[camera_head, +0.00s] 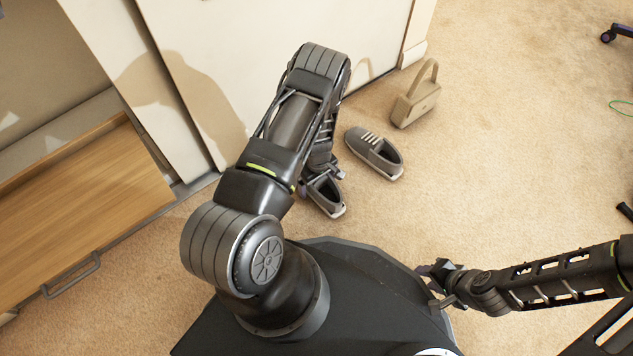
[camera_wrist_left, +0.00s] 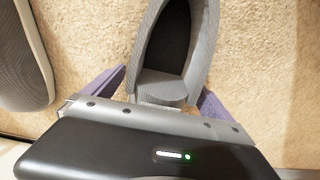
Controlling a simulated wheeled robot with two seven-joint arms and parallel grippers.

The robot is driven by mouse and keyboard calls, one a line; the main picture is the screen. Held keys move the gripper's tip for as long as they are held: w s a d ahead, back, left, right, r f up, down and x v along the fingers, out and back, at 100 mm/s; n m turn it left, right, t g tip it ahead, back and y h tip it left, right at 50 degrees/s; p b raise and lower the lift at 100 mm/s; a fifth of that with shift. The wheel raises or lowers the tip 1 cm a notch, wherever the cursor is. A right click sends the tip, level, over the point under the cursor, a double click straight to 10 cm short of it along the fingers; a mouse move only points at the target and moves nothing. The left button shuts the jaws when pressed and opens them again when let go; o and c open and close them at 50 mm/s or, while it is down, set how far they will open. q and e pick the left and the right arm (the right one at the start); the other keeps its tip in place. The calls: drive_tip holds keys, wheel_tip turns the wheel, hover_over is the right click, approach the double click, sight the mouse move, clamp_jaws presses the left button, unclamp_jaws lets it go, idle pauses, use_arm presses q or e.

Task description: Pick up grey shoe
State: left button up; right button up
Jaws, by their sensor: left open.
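Two grey shoes are on the beige carpet in the head view. One grey shoe (camera_head: 330,199) is partly hidden by my left arm. The other grey shoe (camera_head: 374,153), with pale straps, lies to its right and farther away. My left gripper (camera_head: 318,180) is over the nearer shoe. Another shoe (camera_wrist_left: 22,60) is at the left edge. My right gripper (camera_head: 440,279) is beside my base; its jaws are too small to judge.
A beige handbag (camera_head: 415,100) stands beyond the shoes near the white cabinet panel (camera_head: 225,60). A wooden drawer unit (camera_head: 85,205) is at the left. The carpet (camera_head: 510,150) to the right of the shoes is clear. A dark wheeled foot (camera_head: 615,34) is at the far right.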

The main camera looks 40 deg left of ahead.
use_arm(q)
drive_tip(key=shift+c, duration=0.6)
drive_tip(key=c, duration=1.6)
